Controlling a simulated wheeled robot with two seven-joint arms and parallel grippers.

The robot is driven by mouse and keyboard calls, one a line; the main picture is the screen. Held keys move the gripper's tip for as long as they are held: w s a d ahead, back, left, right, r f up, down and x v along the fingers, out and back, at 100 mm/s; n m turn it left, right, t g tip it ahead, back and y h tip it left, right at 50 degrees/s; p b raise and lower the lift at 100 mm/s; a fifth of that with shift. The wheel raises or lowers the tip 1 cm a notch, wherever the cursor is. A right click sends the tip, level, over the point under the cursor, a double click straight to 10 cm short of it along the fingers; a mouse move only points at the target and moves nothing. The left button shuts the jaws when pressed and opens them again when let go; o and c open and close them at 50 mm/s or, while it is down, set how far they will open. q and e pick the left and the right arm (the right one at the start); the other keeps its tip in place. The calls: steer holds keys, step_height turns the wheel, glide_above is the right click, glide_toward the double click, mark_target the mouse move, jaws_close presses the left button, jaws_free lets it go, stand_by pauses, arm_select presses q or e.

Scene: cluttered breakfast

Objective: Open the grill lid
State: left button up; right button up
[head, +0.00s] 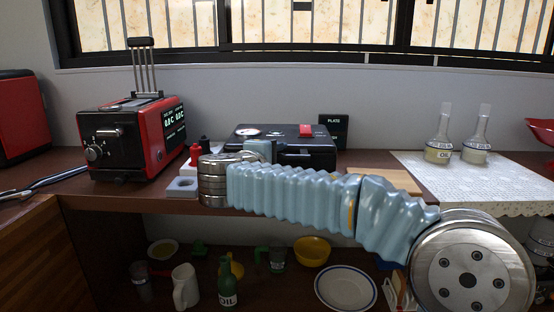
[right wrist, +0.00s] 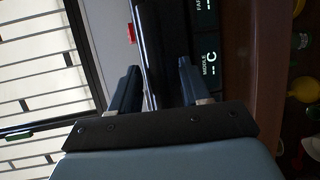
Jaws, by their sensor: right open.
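The grill (head: 322,158) is a black box on the counter below the window, with a round gauge and a red label on its top. Its lid (head: 275,131) looks shut. My right arm reaches across in front of the grill, and my right gripper (head: 262,152) is at its front left, partly hidden by the wrist. In the right wrist view the right gripper (right wrist: 158,88) is open, with a dark edge of the grill (right wrist: 152,45) between and beyond its fingers. Contact cannot be told. My left gripper is not in view.
Dishes, including a white plate (head: 346,289), fill the shelf below.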

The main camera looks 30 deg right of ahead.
steer(key=shift+c, duration=0.3)
jaws_close()
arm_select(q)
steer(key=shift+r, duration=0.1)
